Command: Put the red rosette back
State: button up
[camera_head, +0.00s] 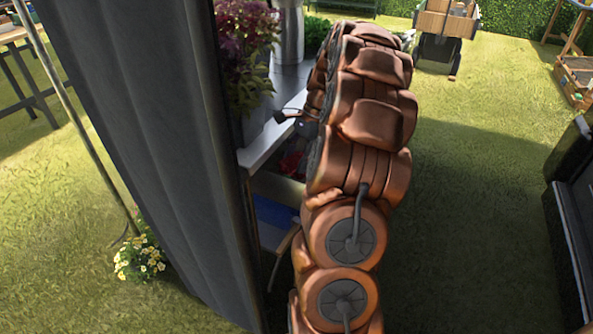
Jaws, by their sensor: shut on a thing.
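The red rosette (291,164) shows as a small patch of red petals just left of my copper arm, below the edge of the grey counter. It is partly hidden by the arm and in shade. My gripper (298,127) is a small dark shape above it at the counter's edge, largely hidden behind the arm. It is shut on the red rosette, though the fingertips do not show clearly. I cannot tell whether the rosette touches the pale open drawer or box (276,187) around it.
The grey counter (290,82) holds a potted purple-red plant (247,50) and a metal can (289,32). A dark curtain (150,130) closes off the left. Yellow flowers (138,260) grow at its foot. A black unit (575,200) stands right; grass between is clear.

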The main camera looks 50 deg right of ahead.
aim_at(296, 179)
jog(key=shift+f, duration=2.2)
jog(key=o, duration=1.2)
jog(key=v, duration=1.2)
jog(key=shift+r+p, duration=0.15)
jog(key=shift+p, duration=0.2)
jog(key=shift+s, duration=0.1)
